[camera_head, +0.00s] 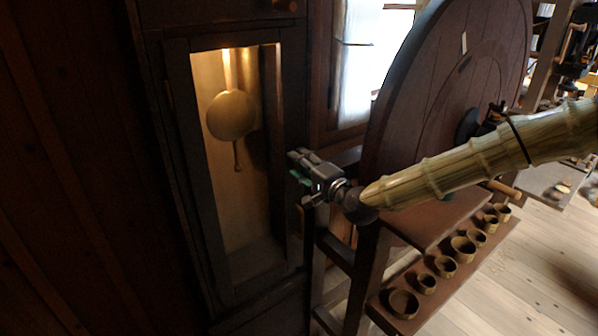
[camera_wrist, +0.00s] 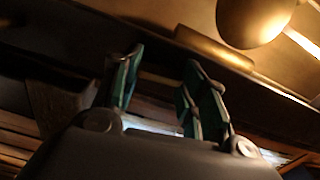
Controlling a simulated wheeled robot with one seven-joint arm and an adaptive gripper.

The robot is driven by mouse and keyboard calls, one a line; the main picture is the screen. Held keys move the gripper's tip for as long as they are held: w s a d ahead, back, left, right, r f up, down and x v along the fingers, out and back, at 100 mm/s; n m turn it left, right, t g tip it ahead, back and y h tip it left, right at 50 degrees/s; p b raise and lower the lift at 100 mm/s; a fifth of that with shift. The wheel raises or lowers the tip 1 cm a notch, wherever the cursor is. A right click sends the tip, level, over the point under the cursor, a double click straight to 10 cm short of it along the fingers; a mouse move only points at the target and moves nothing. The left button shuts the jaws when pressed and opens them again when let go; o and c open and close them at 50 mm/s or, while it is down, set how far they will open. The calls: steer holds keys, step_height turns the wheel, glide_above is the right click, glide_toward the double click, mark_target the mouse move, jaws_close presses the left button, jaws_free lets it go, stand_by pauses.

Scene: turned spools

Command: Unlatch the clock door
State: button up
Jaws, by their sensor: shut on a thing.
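The clock door (camera_head: 196,175) is a dark wooden frame around a tall pane, and it looks closed in the case. A brass pendulum (camera_head: 232,116) hangs behind the pane and also shows at the top of the wrist view (camera_wrist: 250,18). My gripper (camera_head: 298,168) is at the door's right edge, about halfway up. In the wrist view its green-padded fingers (camera_wrist: 163,62) stand apart at the dark door edge. A thin, pale brown piece, apparently the latch (camera_wrist: 164,79), lies between them. Its shape is mostly hidden by the fingers and shadow.
A large dark wooden wheel (camera_head: 415,105) stands right of the clock, near my arm. Below it, a shelf (camera_head: 380,312) holds several small turned cups. A bright window (camera_head: 362,60) is behind. Dark panelling (camera_head: 75,170) fills the left, and open floor (camera_head: 530,270) shows at lower right.

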steer(key=shift+m+b, duration=0.4)
steer(key=shift+m, duration=0.2)
steer(key=o, duration=1)
steer(key=v, duration=1.2)
